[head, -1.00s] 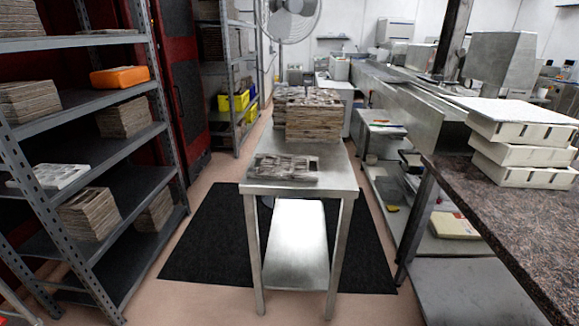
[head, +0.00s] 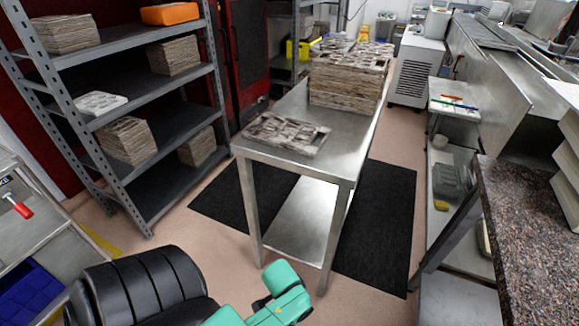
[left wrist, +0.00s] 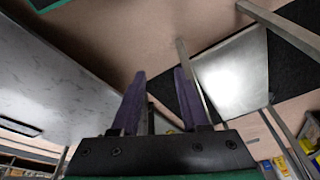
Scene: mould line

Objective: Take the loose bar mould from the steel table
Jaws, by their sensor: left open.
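The loose bar mould (head: 285,134), a flat grey-brown piece with cavities, lies on the near end of the steel table (head: 345,150), apart from the stack of moulds (head: 348,85) behind it. My left arm comes in low in the head view, in front of the table; its fingers do not show there. In the left wrist view my left gripper (left wrist: 159,71) is open, with two purple fingers and nothing between them. That view shows the table's lower shelf (left wrist: 232,75) and legs, but not the loose mould. My right gripper is not in view.
A rack (head: 165,85) with several mould stacks and an orange item (head: 170,14) stands at left. A cart with a blue bin (head: 30,290) is at lower left. A stone-topped counter (head: 525,215) is at right. A black mat (head: 375,225) lies under the table.

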